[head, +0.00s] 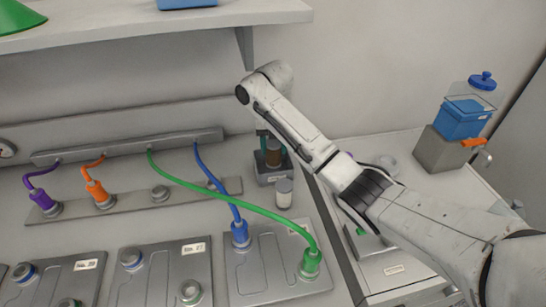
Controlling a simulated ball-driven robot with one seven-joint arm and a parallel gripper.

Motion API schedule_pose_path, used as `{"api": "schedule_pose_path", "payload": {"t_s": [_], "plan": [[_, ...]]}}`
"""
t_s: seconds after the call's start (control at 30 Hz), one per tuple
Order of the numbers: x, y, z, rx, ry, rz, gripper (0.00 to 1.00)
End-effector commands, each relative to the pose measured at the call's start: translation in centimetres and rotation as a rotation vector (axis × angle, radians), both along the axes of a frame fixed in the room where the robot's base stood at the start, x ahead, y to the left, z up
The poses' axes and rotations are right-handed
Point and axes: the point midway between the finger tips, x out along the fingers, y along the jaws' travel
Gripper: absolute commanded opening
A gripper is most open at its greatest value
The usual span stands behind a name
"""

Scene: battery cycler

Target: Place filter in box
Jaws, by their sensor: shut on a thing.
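My arm reaches in from the lower right and bends at a joint near the wall, above the bench. My gripper does not show; the arm hides what lies behind it, so I cannot see what it holds. I cannot pick out a filter for certain. I cannot tell whether this is the task's box.
Grey battery blocks (265,269) fill the front left; purple, orange, green (235,205) and blue cables run above them. A dark stand with a brown cylinder (273,155) and a small pale jar (284,192) stand beside my arm. A shelf (130,40) overhangs the back left.

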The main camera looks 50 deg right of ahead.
Motion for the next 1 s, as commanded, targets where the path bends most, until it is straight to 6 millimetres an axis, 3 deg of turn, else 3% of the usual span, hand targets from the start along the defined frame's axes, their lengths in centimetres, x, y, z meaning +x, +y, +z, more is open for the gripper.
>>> {"api": "schedule_pose_path", "payload": {"t_s": [0.3, 0.73, 0.77, 1.0], "plan": [[0.3, -0.1, -3.2, 0.001, 0.001, -0.001, 0.18], [0.3, -0.1, -4.0, 0.0, 0.0, -0.001, 0.18], [0.3, -0.1, -3.8, 0.0, 0.0, -0.001, 0.52], [0.3, -0.1, -3.8, 0.0, 0.0, -0.001, 0.74]]}}
